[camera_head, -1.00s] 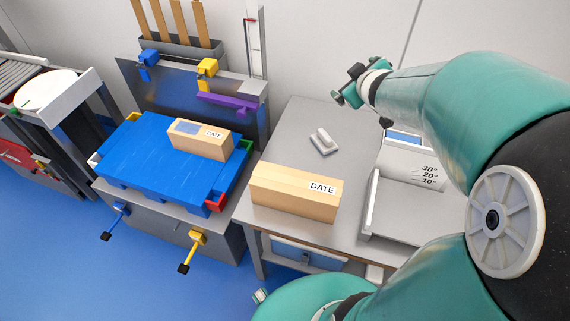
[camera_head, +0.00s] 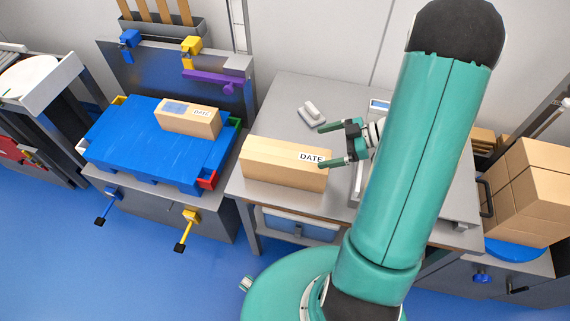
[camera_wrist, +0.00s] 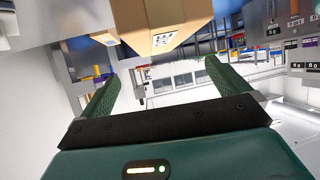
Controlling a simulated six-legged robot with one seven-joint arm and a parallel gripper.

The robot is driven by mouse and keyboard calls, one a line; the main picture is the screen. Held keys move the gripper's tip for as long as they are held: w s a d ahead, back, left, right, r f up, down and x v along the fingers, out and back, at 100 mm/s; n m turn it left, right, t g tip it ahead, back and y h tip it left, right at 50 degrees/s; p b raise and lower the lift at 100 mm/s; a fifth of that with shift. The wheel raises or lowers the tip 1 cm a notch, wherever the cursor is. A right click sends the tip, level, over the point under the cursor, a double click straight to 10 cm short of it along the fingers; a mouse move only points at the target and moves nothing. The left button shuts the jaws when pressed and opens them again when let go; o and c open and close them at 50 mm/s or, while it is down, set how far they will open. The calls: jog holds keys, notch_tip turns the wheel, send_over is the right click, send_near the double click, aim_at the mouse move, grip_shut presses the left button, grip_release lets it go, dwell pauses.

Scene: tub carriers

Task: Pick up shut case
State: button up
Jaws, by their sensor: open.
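A shut cardboard case (camera_head: 280,168) with a white DATE label lies on the grey bench. My gripper (camera_head: 334,143) is at its right end, above the bench, with its fingers pointing left. The fingers are apart and nothing is held. In the wrist view the case (camera_wrist: 150,22) shows at the top, ahead of the fingers of my gripper (camera_wrist: 160,80) and above the gap between them.
The blue pallet (camera_head: 140,152) with coloured corners stands left of the bench (camera_head: 283,98). A small pale tool (camera_head: 312,113) lies behind the case. Stacked cartons (camera_head: 525,195) stand at the far right. Blue floor is open in front.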

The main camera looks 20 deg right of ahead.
aim_at(287, 153)
jog(key=x, duration=1)
jog(key=shift+w+a, duration=0.15)
jog(key=shift+a, duration=0.05)
jog(key=c, duration=1.9)
jog(key=shift+o, duration=0.3)
jog(key=shift+r, duration=0.1)
jog(key=shift+c, duration=0.2)
